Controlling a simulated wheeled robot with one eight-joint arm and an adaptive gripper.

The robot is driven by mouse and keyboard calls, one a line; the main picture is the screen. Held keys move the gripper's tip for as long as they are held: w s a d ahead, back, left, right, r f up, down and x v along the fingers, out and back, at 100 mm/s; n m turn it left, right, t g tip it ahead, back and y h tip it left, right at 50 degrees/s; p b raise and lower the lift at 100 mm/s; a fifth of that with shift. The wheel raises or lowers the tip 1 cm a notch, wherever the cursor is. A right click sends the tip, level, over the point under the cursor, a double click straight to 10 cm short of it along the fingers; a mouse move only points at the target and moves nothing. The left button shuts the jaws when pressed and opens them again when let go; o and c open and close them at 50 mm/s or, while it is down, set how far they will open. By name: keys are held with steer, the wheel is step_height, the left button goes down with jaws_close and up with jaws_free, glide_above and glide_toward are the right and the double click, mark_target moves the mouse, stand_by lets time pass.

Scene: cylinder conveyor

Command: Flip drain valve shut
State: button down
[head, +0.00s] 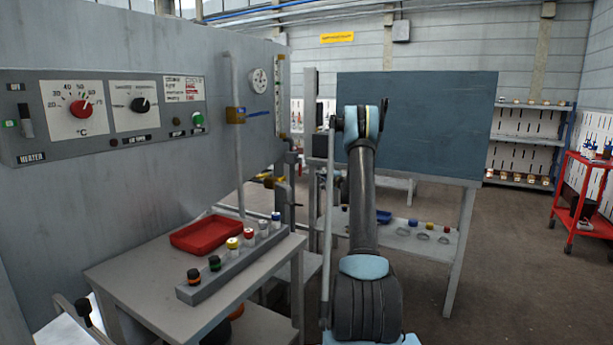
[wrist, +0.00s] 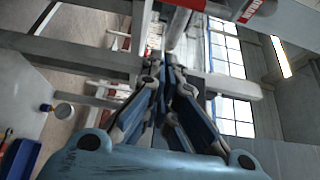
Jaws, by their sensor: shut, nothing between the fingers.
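A vertical pipe on the grey tank wall carries a brass-coloured valve body (head: 235,115) with a blue lever (head: 258,114) sticking out level to the right. In the head view my arm rises right of the pipework, and the gripper's fingers are not clear there.
A control panel (head: 108,112) is on the tank wall. A grey table (head: 130,285) holds a red tray (head: 205,233) and a rack (head: 235,264) of several capped bottles. A dark board (head: 430,125) stands behind my arm. A red cart (head: 580,200) is far right. Open floor lies to the right.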

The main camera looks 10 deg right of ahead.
mark_target(300, 167)
stand_by(0.4)
steer(key=w+a, duration=0.6)
steer(key=a, duration=0.1)
steer(key=shift+w, duration=0.2)
stand_by(0.4)
steer(key=shift+d, duration=0.2)
steer(key=shift+s+a, duration=0.1)
steer(key=shift+s+a+m, duration=0.1)
steer(key=shift+a+m, duration=0.15)
steer(key=shift+m, duration=0.05)
